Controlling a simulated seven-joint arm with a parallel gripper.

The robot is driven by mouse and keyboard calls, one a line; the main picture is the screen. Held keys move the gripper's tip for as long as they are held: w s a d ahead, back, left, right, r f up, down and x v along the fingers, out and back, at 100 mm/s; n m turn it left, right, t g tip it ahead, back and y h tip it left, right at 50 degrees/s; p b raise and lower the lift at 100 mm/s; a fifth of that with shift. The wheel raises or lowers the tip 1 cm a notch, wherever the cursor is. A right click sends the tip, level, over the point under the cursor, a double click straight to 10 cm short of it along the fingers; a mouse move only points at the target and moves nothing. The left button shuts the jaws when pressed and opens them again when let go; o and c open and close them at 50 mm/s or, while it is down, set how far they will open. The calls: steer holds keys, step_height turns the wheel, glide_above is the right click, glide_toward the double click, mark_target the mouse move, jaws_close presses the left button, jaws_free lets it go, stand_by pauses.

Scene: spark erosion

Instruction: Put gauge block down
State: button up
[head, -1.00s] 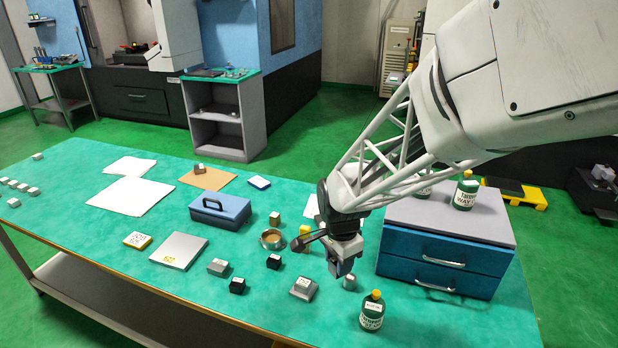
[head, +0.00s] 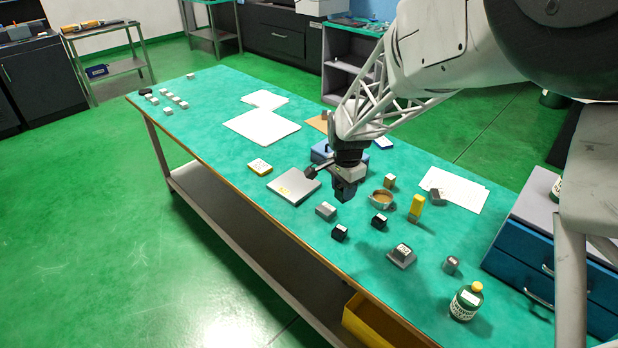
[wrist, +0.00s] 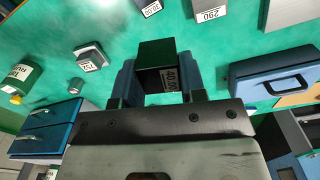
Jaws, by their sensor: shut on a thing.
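My gripper (wrist: 157,80) is shut on a dark gauge block (wrist: 152,62) with a white number label, seen between the two fingers in the wrist view. In the head view my gripper (head: 346,190) hangs over the green bench, close to the grey labelled block (head: 326,211) and the steel plate (head: 292,186). The held block is hard to tell from the dark fingers there. The wrist view shows bench top beyond the block, which appears to be held clear of it.
Black blocks (head: 379,221) (head: 340,232), a yellow block (head: 416,206), a cup (head: 382,199) and a grey block (head: 401,256) stand right of my gripper. A blue case (head: 322,152) is behind it. A green bottle (head: 466,302) stands near the front edge.

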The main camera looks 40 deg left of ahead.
steer(key=s+a+f+n, duration=0.2)
steer(key=s+a, duration=0.2)
steer(key=a, duration=0.7)
steer(key=f, duration=0.5)
steer(key=shift+s+a, duration=0.15)
steer(key=shift+a, duration=0.05)
steer(key=shift+a, duration=0.1)
glide_above(294, 183)
steer(key=shift+f, duration=0.7)
steer(key=shift+f, duration=1.75)
steer(key=shift+f, duration=0.15)
